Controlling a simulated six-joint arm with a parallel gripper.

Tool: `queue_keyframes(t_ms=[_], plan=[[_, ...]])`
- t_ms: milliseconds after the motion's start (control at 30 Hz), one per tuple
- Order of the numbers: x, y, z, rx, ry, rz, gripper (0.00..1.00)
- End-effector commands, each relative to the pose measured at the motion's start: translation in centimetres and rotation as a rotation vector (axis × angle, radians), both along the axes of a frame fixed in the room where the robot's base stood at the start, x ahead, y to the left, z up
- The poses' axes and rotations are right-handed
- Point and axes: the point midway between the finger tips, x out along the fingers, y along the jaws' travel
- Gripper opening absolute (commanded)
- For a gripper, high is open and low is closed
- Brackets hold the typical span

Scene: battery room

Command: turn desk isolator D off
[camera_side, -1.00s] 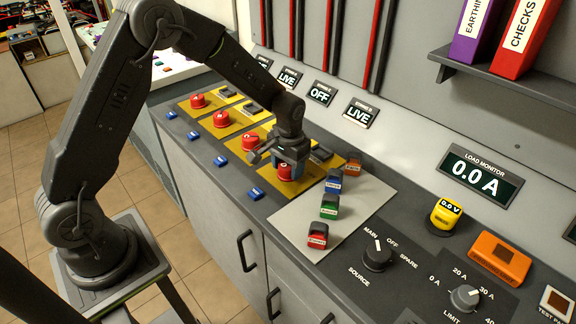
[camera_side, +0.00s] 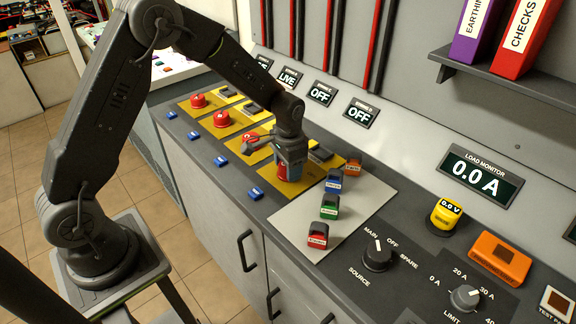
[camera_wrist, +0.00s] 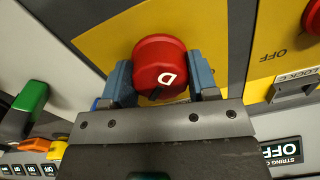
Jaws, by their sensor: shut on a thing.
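The display for string D (camera_side: 361,113) on the back panel reads OFF.
Two more red knobs (camera_side: 221,118) (camera_side: 198,100) stand farther along the desk; another is partly hidden by my arm. Colored blocks (camera_side: 330,206) stand on a grey mat (camera_side: 285,220) at right.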

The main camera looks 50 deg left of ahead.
Motion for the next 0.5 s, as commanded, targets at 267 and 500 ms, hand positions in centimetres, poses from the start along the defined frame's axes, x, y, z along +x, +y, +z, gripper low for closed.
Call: queue_keyframes(t_ms=[267,500], plan=[[0.03,0.00,0.03,0.002,-0.001,-0.004,0.65],[0.02,0.00,0.01,0.001,0.000,-0.002,0.79]])
